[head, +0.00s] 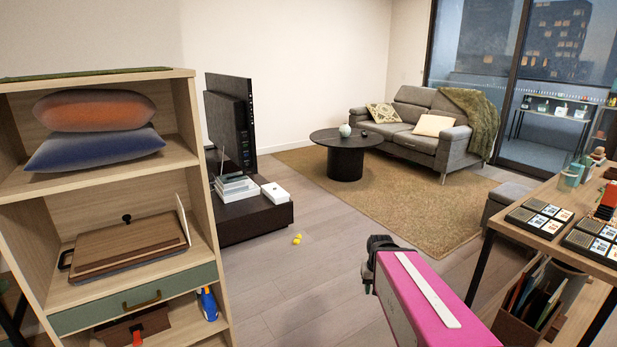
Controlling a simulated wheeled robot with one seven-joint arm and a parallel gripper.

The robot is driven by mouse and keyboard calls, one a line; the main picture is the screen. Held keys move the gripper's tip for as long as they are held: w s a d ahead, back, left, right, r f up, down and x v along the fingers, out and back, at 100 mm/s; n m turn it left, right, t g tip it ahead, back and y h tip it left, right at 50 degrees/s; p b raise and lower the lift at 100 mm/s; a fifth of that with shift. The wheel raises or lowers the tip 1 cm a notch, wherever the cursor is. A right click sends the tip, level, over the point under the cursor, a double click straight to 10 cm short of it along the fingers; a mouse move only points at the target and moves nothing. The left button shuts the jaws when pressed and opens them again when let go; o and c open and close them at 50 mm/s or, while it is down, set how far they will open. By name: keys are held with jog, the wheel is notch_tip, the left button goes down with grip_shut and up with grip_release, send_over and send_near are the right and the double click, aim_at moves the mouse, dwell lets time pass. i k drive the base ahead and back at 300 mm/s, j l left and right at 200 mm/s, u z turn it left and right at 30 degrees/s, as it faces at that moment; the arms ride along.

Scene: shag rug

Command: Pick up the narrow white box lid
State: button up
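I cannot tell for certain which thing is the narrow white box lid. A small flat white box or lid (275,193) lies on the low dark TV stand, right of a stack of books. A thin, narrow white panel (182,219) stands tilted on the middle shelf, at the right end of a brown case. My gripper (378,261) shows only as a dark shape at the far end of my pink arm part, low and right of centre. It is apart from both white things. Its fingertips cannot be made out, nor whether it is open or shut.
A wooden shelf unit (207,190) with cushions and a drawer stands close at left. A table (560,195) with game pieces is at right. A small yellow object (297,239) lies on the floor. Bare floor lies between. A round black table (346,155) stands on the rug.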

aim_at(275, 192)
jog(key=i, duration=0.85)
jog(key=i+u, duration=0.1)
jog(key=i, duration=0.7)
jog(key=i+l, duration=0.15)
jog(key=i, duration=1.5)
jog(key=i+l+u, duration=0.1)
jog(key=i, duration=0.75)
